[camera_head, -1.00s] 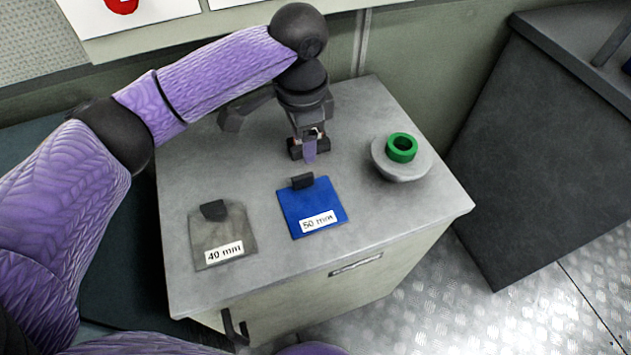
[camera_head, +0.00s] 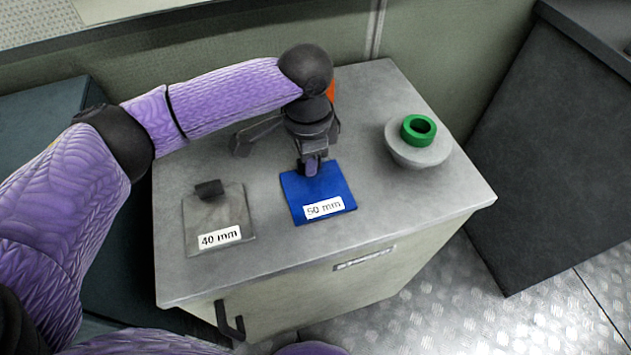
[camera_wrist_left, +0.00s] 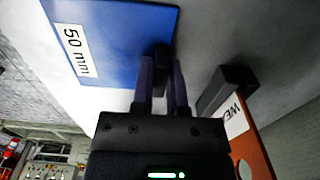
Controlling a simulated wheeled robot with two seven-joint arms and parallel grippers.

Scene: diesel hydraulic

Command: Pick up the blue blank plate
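The blue blank plate (camera_head: 296,205), with a white "50 mm" label, lies flat on the grey cabinet top. It also fills the upper left of the left wrist view (camera_wrist_left: 115,60). My left gripper (camera_head: 309,168) is low at the plate's back edge, pointing down at its black handle. In the left wrist view the handle (camera_wrist_left: 162,54) sits between my two fingertips. The fingers are apart by about the handle's width; I cannot tell whether they press on it. My right gripper is not in view.
A grey "40 mm" plate (camera_head: 200,218) lies to the left. A grey bowl-shaped piece (camera_head: 420,156) with a green ring (camera_head: 418,130) stands to the right. Behind my gripper is an orange plate (camera_wrist_left: 258,145) with a black handle (camera_wrist_left: 229,85). The cabinet's front top (camera_head: 265,262) is clear.

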